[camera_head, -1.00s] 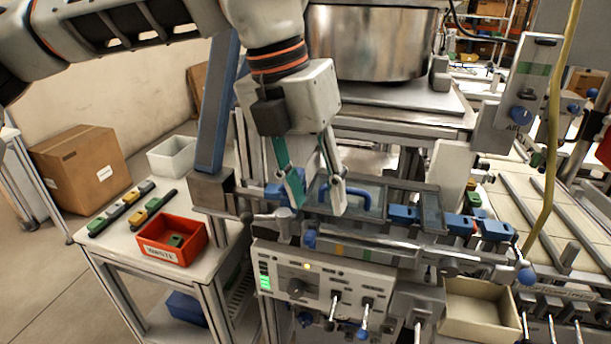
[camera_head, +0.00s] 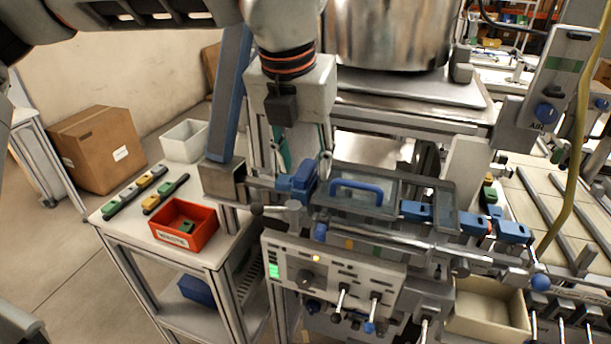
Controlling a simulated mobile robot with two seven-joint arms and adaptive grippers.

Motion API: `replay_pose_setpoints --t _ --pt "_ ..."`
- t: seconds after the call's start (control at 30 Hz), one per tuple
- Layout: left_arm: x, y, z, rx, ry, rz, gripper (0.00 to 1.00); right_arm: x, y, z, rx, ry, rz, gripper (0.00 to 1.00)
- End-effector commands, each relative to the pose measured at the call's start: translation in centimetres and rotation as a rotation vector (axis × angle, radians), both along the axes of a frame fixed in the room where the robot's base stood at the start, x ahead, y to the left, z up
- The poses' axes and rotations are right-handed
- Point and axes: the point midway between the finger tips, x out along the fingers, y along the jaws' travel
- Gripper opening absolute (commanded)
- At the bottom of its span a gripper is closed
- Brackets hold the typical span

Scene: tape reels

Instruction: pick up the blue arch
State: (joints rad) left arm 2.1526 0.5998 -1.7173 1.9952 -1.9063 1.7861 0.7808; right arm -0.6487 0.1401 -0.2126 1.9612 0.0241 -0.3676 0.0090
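The blue arch (camera_head: 357,186) is a rounded blue handle shape on a dark-framed, glass-like panel (camera_head: 378,207) at the machine's middle. My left gripper (camera_head: 304,162) hangs down from the top, to the left of the arch and apparently behind it. Its two teal-lined fingers are apart, with nothing seen between them. The fingertips are partly hidden by a blue block (camera_head: 304,181) in front. The arch stands clear of the fingers. My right gripper is not in view.
A steel pot (camera_head: 388,35) stands behind the panel. A slanted blue post (camera_head: 229,95) rises left of my gripper. Blue blocks (camera_head: 417,211) line the rail at right. A red bin (camera_head: 186,225) sits on the left side table. A control box (camera_head: 330,272) is below.

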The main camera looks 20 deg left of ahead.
Motion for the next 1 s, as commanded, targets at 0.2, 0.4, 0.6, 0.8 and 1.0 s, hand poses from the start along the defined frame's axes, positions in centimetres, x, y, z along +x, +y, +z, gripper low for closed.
replay_pose_setpoints --t 0.2,0.4,0.6,0.8,1.0 --pt "0.22 -0.02 -0.82 -0.001 0.000 0.000 0.37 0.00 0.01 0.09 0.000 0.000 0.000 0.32" --pt "0.22 -0.02 -0.80 -0.001 0.000 0.000 0.19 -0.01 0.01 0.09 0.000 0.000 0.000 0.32" --pt "0.22 -0.03 -0.78 -0.001 -0.001 0.000 0.00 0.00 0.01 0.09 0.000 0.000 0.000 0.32" --pt "0.23 -0.03 -0.74 -0.001 -0.001 0.000 0.00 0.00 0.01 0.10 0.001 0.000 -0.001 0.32" --pt "0.30 -0.04 0.17 -0.001 -0.003 0.001 0.00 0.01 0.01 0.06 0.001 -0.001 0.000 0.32"
